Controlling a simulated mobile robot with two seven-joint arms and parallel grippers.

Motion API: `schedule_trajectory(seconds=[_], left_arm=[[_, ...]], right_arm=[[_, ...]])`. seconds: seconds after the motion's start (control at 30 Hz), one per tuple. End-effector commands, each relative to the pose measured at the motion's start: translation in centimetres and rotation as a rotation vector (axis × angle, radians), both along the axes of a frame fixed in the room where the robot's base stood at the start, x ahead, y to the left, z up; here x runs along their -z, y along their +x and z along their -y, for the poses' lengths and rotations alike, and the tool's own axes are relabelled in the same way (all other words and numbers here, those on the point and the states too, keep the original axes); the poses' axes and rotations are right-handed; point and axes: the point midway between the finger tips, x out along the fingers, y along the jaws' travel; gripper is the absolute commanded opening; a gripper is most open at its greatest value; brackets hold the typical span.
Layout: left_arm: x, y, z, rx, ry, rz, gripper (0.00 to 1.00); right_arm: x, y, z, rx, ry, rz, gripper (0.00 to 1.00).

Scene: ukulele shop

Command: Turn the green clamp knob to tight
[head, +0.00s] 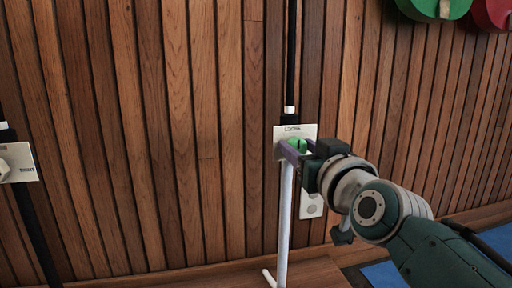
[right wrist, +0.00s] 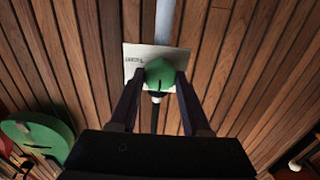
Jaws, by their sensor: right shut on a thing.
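The green clamp knob (head: 298,145) sits on a pale plate (head: 308,130) with a small dark label, mounted on a stand with a white lower pole and a black upper pole. My right gripper (head: 293,148) reaches it from the right and is shut on the knob. In the right wrist view the round green knob (right wrist: 160,74) lies between the two fingertips, with a dark mark on its lower face. The pale plate (right wrist: 140,58) shows behind it. The label is too small to read surely. My left gripper is not in view.
A vertical-slat wood wall (head: 180,120) stands behind. Another plate with a white knob (head: 18,162) is on a black pole at the far left. Green (head: 434,8) and red (head: 492,12) round objects hang at the upper right. A white wall fitting (head: 311,205) is behind my gripper.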

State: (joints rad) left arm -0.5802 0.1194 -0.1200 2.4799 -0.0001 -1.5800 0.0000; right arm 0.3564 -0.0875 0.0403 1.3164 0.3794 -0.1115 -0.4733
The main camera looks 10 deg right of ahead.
Motion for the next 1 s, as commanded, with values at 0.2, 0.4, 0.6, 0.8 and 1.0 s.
schedule_trajectory(seconds=[0.2,0.4,0.6,0.8,1.0], left_arm=[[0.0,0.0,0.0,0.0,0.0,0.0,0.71],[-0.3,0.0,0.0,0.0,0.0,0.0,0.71],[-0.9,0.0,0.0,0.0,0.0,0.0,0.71],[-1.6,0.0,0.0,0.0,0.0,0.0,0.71],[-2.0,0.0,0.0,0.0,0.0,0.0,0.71]], right_arm=[[0.0,0.0,0.0,0.0,0.003,0.0,0.0],[0.0,0.0,0.0,0.0,0.042,-0.002,0.0],[-0.1,0.0,0.1,0.0,0.152,-0.007,0.0],[-0.1,0.0,0.1,0.0,0.325,-0.013,0.0],[0.0,0.0,0.2,0.0,0.516,-0.02,0.0]])
